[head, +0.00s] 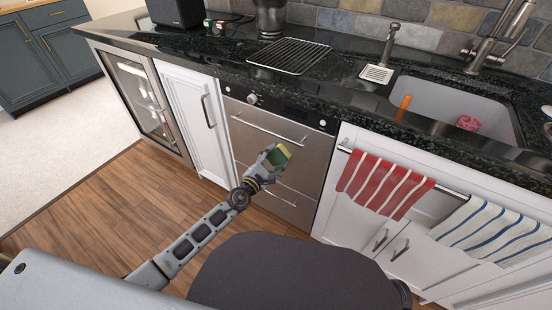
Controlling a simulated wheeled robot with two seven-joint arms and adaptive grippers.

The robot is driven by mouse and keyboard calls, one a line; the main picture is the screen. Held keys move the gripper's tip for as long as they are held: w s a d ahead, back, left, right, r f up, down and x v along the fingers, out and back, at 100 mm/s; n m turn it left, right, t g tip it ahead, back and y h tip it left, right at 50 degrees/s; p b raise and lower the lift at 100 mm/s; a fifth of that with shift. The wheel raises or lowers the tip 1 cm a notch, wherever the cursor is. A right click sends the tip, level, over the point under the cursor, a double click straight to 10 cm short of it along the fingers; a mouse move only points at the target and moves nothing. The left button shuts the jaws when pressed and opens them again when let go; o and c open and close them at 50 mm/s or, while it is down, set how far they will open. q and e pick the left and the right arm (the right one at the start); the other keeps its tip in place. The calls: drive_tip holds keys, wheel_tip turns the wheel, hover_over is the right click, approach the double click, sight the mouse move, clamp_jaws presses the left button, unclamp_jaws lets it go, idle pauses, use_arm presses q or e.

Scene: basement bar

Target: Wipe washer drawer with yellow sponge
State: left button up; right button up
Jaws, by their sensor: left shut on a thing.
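The washer drawer (233,112) is a stainless steel front with long bar handles, set under the counter in the middle of the head view. My left gripper (272,157) is in front of the drawer's lower middle part, shut on the yellow sponge (281,155). The sponge has a yellow side and a green side. I cannot tell whether it touches the steel. My right gripper is not in view.
A black stone counter (215,47) runs above, with a wire rack (289,55) and a sink (455,105). A red striped towel (385,184) and a blue striped towel (490,228) hang at right. A white cabinet door (187,110) stands left of the drawer. Wooden floor is clear at left.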

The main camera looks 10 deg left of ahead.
use_arm(q)
drive_tip(key=shift+w+a+r, duration=0.25)
drive_tip(key=shift+w+a, duration=0.05)
drive_tip(key=shift+a, duration=0.2)
drive_tip(key=shift+w+a+f+b, duration=0.15)
drive_tip(key=shift+a+b, duration=0.1)
drive_tip(key=shift+a, duration=0.3)
drive_tip(key=shift+w+a+r+b, duration=0.1)
drive_tip(key=shift+w+a+b, duration=0.15)
drive_tip(key=shift+a, duration=0.25)
drive_tip(key=shift+w+a+f+b, duration=0.1)
drive_tip(key=shift+a+b, duration=0.15)
drive_tip(key=shift+a, duration=0.3)
drive_tip(key=shift+s, duration=0.1)
drive_tip(key=shift+d+v, duration=0.2)
drive_tip(key=shift+v, duration=2.75)
drive_tip(key=shift+s+f, duration=0.1)
drive_tip(key=shift+s, duration=0.05)
drive_tip(key=shift+b+v, duration=0.4)
drive_tip(key=shift+v, duration=1.05)
